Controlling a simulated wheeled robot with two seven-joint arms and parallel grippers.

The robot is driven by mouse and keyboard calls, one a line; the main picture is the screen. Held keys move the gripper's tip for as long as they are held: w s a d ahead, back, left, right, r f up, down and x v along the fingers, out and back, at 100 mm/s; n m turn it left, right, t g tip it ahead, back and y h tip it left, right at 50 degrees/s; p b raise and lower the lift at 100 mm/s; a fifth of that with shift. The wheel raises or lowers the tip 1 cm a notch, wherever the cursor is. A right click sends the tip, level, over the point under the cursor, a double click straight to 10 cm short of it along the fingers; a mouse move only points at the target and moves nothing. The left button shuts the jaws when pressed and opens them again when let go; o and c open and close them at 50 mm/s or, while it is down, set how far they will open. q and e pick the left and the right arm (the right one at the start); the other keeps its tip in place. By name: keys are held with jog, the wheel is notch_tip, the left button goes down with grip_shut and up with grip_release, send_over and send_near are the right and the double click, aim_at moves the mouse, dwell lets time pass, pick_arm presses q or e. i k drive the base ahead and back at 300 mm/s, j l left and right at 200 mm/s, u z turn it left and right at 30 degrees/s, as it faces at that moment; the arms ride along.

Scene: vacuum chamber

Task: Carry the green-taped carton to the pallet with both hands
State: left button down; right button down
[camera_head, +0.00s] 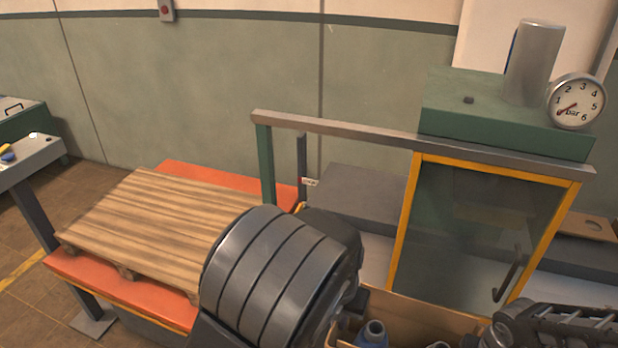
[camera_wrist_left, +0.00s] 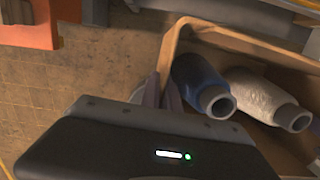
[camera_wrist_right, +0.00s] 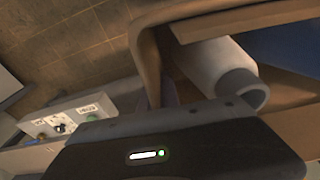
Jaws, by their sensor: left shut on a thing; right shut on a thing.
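The carton (camera_head: 428,318) is open-topped and brown, at the bottom edge of the head view, partly hidden by my arms. No green tape shows on its visible parts. It holds a blue bottle (camera_wrist_left: 203,85) and a whitish bottle (camera_wrist_left: 265,98); a pale bottle (camera_wrist_right: 218,72) shows in the right wrist view. My left gripper (camera_wrist_left: 160,92) is shut on one carton wall (camera_wrist_left: 172,48). My right gripper (camera_wrist_right: 162,92) is shut on another carton wall (camera_wrist_right: 147,45). The wooden pallet (camera_head: 160,222) lies bare on an orange platform (camera_head: 130,292), left of the carton.
A yellow-framed glass door (camera_head: 480,230) and green frame post (camera_head: 265,165) stand behind the carton. A green block with a pressure gauge (camera_head: 576,101) sits above. A grey control post (camera_head: 35,200) stands left of the pallet. A button panel (camera_wrist_right: 75,120) shows in the right wrist view.

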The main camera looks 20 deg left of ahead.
aim_at(161, 236)
jog(key=k+j+u, duration=0.25)
jog(key=j, duration=0.65)
jog(key=j+u, duration=0.25)
jog(key=j, duration=0.6)
jog(key=i+j, duration=0.1)
jog(key=j, duration=0.35)
jog(key=i+j, duration=0.1)
jog(key=j, duration=0.35)
jog(key=i+j+u, duration=0.1)
jog(key=j, duration=0.4)
jog(key=i+j, duration=0.1)
jog(key=j, duration=0.35)
jog(key=i+l, duration=0.25)
jog(key=i, duration=0.25)
jog(key=i+l, duration=0.2)
jog(key=i, duration=0.25)
